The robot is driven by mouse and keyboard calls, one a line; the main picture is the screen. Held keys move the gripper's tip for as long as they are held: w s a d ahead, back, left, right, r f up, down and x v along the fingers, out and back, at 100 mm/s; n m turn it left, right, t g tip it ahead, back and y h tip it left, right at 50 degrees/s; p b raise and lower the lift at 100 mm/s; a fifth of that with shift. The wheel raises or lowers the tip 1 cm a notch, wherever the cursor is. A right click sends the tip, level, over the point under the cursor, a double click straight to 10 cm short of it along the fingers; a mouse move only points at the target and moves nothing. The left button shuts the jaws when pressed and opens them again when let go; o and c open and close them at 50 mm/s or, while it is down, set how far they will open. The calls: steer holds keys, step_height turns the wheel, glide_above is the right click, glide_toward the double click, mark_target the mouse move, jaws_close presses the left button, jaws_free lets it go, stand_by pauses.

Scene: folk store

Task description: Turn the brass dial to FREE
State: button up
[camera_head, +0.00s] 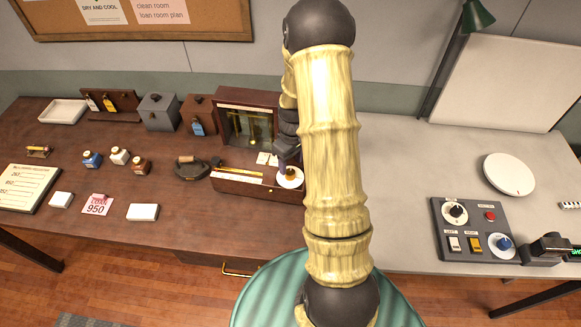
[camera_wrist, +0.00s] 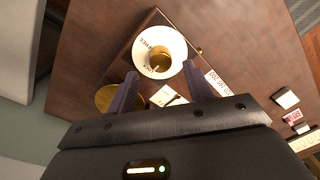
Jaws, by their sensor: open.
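The brass dial (camera_wrist: 161,62) is a round brass knob on a white lettered ring (camera_wrist: 175,41). In the wrist view it lies just beyond and between my fingertips. The lettering is small and turned, so I cannot surely read where the dial points. In the head view the white ring (camera_head: 291,184) shows at the front right of the open wooden balance box (camera_head: 238,186), partly under my gripper. My gripper (camera_wrist: 160,70) is open, one dark finger to each side of the dial, with nothing held. I cannot tell whether the fingers touch the dial.
A brass disc (camera_wrist: 107,98) lies near my left finger in the wrist view. A flat iron (camera_head: 190,168) stands left of the box. A grey control panel (camera_head: 475,230) is on the right table.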

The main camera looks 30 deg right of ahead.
mark_target(290, 172)
steer(key=shift+a+f+p, duration=0.1)
steer(key=shift+f+p, duration=0.3)
steer(key=shift+f, duration=1.6)
steer(key=shift+c, duration=0.2)
steer(key=c, duration=0.9)
